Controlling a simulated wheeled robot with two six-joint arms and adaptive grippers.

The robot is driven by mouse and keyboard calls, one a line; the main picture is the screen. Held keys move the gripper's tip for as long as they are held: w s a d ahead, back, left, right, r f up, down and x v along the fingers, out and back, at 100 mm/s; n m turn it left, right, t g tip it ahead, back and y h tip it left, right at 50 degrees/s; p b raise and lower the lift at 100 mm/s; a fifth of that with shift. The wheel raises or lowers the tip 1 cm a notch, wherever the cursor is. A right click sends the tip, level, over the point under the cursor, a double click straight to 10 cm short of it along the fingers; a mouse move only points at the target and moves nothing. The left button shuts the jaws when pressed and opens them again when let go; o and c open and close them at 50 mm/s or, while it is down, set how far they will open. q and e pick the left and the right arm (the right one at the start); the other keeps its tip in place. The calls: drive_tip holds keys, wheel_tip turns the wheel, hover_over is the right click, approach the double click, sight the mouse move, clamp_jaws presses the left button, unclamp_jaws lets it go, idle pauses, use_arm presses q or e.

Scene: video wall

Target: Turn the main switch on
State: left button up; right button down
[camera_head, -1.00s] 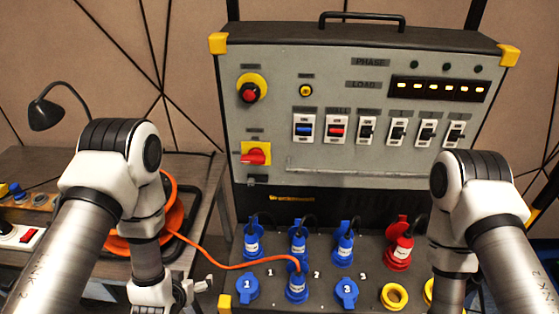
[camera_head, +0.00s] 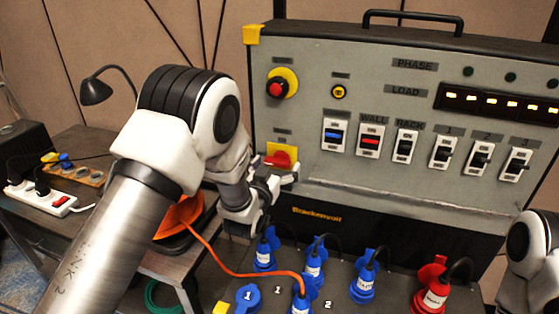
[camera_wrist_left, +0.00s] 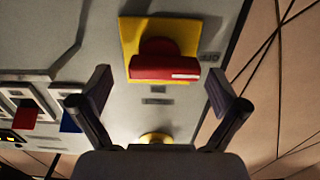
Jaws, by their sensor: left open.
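The main switch is a red rotary handle (camera_head: 281,158) on a square yellow plate, low on the left side of the grey panel (camera_head: 330,195). My left gripper (camera_head: 284,180) is just below and in front of it, partly covering it. In the left wrist view the red handle (camera_wrist_left: 165,68) lies crosswise with a pale mark at its right end. The left gripper (camera_wrist_left: 160,92) also shows there, open, with one finger on each side of the handle. Its fingers look apart from the handle. My right arm shows only at the right edge; its gripper is out of view.
A red emergency button (camera_head: 277,88) on a yellow ring sits above the switch. A row of rocker switches (camera_head: 406,145) is to the right. Below are blue plugs (camera_head: 314,263) and a red plug (camera_head: 434,293). An orange cable (camera_head: 225,268) runs under my left arm.

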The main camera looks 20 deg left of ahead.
use_arm(q)
drive_tip(key=shift+w, duration=0.6)
drive_tip(key=shift+w+a, duration=0.2)
drive_tip(key=shift+a, duration=0.1)
drive_tip(key=shift+d, duration=0.15)
drive_tip(key=shift+c, duration=1.3)
drive_tip(key=c, duration=0.9)
